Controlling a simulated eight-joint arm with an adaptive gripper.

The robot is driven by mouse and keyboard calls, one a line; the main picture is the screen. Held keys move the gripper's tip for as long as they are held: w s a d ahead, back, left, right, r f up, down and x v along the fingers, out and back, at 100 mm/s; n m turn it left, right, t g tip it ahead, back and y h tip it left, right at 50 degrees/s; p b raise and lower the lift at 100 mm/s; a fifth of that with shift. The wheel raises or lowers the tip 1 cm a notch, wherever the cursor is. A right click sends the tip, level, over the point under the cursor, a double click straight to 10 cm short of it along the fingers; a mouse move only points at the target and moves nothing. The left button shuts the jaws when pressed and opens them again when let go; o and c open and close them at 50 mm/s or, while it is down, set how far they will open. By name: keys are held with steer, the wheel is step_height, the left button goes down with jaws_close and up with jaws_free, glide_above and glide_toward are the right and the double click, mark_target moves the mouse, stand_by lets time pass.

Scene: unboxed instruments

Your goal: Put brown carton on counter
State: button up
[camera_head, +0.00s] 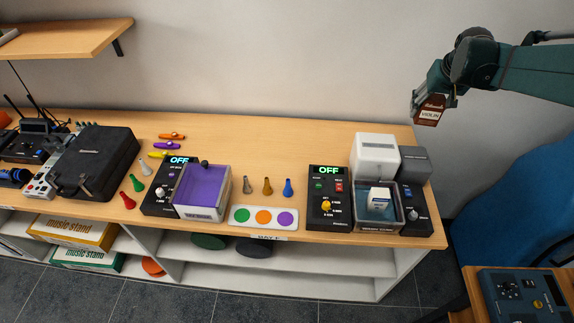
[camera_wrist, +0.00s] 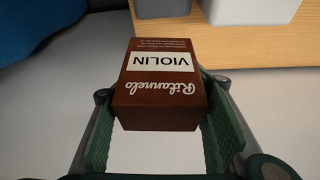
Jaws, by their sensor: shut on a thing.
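The brown carton (camera_head: 429,110) has a white label reading VIOLIN. My gripper (camera_head: 436,97) is shut on it and holds it in the air near the wall, above and to the right of the counter's right end. In the wrist view the carton (camera_wrist: 160,85) sits between the two green finger pads of my gripper (camera_wrist: 158,135), with its label upside down. The wooden counter (camera_head: 290,148) runs across the head view. Its edge shows at the top right of the wrist view (camera_wrist: 255,75).
White and dark boxes (camera_head: 376,154) and a device with a tank (camera_head: 377,218) crowd the counter's right end. A purple-topped box (camera_head: 203,187), several coloured cones and a dotted card (camera_head: 263,217) stand left of them. The counter's back middle is clear. A blue chair (camera_head: 520,200) is at right.

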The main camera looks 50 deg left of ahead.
steer(key=s+a+n+p, duration=0.1)
steer(key=s+a+n, duration=0.2)
steer(key=s+a, duration=1.15)
steer(key=n+g+y+p, duration=0.1)
steer(key=n+g, duration=0.1)
steer(key=n, duration=0.1)
glide_above(302, 149)
steer(key=s+d, duration=0.1)
step_height(302, 149, down, 11)
steer(key=shift+w+d, duration=0.15)
steer(key=shift+d, duration=0.15)
steer(key=shift+f, duration=3.15)
steer(key=shift+f, duration=0.1)
steer(key=shift+f, duration=1.75)
steer(key=shift+f, duration=0.15)
